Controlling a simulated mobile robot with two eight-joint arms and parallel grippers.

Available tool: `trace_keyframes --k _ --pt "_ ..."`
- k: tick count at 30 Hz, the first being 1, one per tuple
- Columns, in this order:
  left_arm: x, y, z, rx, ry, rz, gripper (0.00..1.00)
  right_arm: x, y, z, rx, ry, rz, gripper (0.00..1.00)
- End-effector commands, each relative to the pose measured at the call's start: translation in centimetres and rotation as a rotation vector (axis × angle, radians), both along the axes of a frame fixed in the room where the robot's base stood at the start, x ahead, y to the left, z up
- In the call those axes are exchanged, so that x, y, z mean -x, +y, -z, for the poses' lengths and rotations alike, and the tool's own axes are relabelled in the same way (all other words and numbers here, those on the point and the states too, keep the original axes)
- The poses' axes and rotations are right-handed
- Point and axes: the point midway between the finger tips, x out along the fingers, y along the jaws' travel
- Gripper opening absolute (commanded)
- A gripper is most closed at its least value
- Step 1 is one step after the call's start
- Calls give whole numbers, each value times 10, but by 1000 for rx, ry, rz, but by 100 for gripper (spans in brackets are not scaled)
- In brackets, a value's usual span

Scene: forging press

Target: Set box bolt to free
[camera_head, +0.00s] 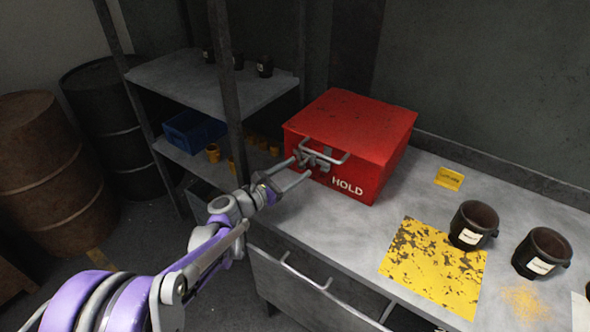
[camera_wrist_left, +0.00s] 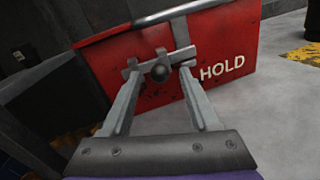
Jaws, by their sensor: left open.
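A red box (camera_head: 352,128) marked HOLD stands on the grey bench, against the back wall. It also fills the top of the left wrist view (camera_wrist_left: 225,40). On its front is a grey sliding bolt (camera_wrist_left: 133,70) with a round knob (camera_wrist_left: 160,71), left of the word HOLD. A grey bar handle runs across the box front near the bolt. My left gripper (camera_head: 304,166) is at the box front, at the bolt. In the left wrist view its open fingers (camera_wrist_left: 168,75) stand on either side of the knob. I cannot tell whether they touch it. My right gripper is not in view.
The bench holds a worn yellow patch (camera_head: 435,266), a small yellow sign (camera_head: 449,178) and two dark mugs (camera_head: 474,225) on the right. A shelf rack (camera_head: 205,80) with a blue bin (camera_head: 193,131) stands left. A drawer handle (camera_head: 305,273) juts from the bench front.

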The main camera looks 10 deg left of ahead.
Motion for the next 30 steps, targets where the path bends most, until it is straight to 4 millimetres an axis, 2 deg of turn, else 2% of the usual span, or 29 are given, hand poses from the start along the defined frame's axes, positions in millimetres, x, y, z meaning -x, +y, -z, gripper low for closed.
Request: trace_keyframes --k 8,11,18,19,30 --pt "-2 -1 0 -1 -1 0 61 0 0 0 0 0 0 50" --pt "-2 -1 0 -1 -1 0 47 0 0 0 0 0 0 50" --pt "-2 -1 0 -1 -1 0 4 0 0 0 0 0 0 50" --pt "-2 -1 0 -1 -1 0 0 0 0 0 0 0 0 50" --pt "-1 -1 0 -1 -1 0 0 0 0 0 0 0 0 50"
